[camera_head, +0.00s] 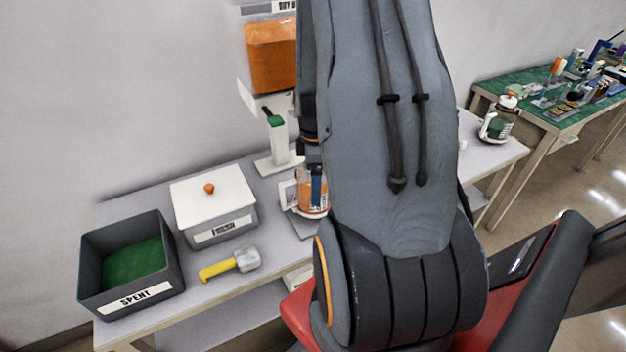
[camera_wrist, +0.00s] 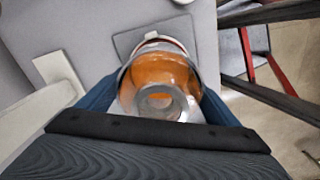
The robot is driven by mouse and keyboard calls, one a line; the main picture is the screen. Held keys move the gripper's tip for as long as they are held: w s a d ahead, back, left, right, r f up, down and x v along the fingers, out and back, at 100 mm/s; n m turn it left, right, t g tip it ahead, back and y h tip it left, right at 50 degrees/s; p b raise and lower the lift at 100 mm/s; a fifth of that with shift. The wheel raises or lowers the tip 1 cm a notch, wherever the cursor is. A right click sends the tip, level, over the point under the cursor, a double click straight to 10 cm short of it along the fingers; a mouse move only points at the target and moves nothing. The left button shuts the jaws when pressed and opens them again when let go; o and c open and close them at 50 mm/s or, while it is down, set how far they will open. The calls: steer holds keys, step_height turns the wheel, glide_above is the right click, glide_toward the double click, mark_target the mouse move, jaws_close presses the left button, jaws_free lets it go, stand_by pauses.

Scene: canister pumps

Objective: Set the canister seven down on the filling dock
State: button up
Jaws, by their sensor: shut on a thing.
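A clear canister with orange contents (camera_head: 311,203) is at the bench, partly hidden by my arm; it also shows in the wrist view (camera_wrist: 160,75). I cannot read a number on it. My gripper (camera_head: 317,190) is shut on the canister, and in the wrist view its blue fingers (camera_wrist: 158,100) press both sides. A flat grey plate (camera_head: 303,226), seemingly the filling dock, lies under or just beyond the canister; it shows in the wrist view too (camera_wrist: 126,42). The canister looks roughly upright. I cannot tell whether its base touches the plate.
A dispenser with an orange hopper (camera_head: 270,60) hangs above a white stand with a green top (camera_head: 277,135). Left are a lidded box (camera_head: 212,198), a SPENT bin (camera_head: 92,285) and a yellow-handled scoop (camera_head: 230,264). Another canister (camera_head: 498,122) stands at the bench's right end.

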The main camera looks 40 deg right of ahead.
steer(key=shift+f, duration=0.25)
steer(key=o, duration=1.6)
steer(key=shift+c, duration=0.2)
step_height(320, 180, up, 7)
steer(key=shift+r+b, duration=0.1)
steer(key=shift+b, duration=1)
steer(key=shift+r, duration=0.3)
